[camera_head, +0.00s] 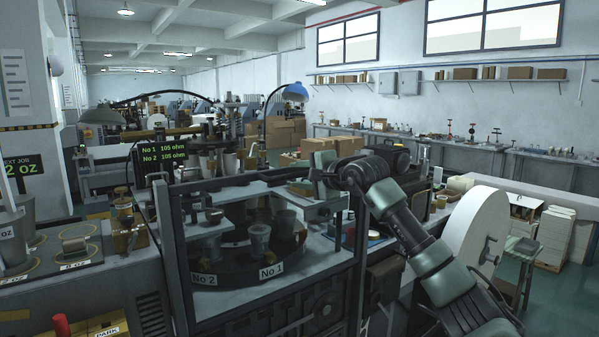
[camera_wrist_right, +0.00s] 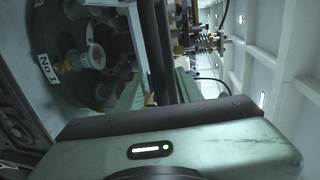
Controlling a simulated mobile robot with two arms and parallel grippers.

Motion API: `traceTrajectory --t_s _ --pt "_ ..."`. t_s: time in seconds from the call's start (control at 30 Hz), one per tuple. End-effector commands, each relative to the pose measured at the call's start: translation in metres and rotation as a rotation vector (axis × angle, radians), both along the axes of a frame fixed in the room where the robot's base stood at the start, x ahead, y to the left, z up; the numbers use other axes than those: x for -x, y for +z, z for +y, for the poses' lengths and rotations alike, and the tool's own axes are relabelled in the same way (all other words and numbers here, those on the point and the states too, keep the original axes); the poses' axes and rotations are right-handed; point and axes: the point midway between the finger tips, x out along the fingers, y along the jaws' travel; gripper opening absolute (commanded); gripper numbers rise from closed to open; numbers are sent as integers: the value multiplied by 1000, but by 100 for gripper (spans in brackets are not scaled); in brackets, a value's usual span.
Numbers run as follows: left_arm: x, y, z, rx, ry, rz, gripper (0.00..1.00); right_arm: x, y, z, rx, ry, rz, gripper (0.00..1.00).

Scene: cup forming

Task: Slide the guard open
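The guard (camera_head: 172,262) is a dark-framed, see-through panel at the front of the cup machine. In the right wrist view, greenish finger parts (camera_wrist_right: 158,92) lie either side of a dark upright bar (camera_wrist_right: 158,40). I cannot tell whether they touch or grip it. My left gripper is in neither view.
A display (camera_head: 165,152) reading 105 ohm stands above the machine's left. A large white reel (camera_head: 474,235) stands right of my right arm.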

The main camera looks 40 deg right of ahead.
Motion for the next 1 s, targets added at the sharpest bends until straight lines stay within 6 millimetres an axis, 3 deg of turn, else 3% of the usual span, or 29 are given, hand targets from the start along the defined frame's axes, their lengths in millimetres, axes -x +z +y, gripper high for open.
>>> traceTrajectory --t_s 0.2,0.33,1.0 --pt "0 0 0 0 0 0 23 0 0 0 0 0 -1 33" --pt "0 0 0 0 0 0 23 0 0 0 0 0 -1 0" --pt "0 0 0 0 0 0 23 0 0 0 -1 0 -1 0"
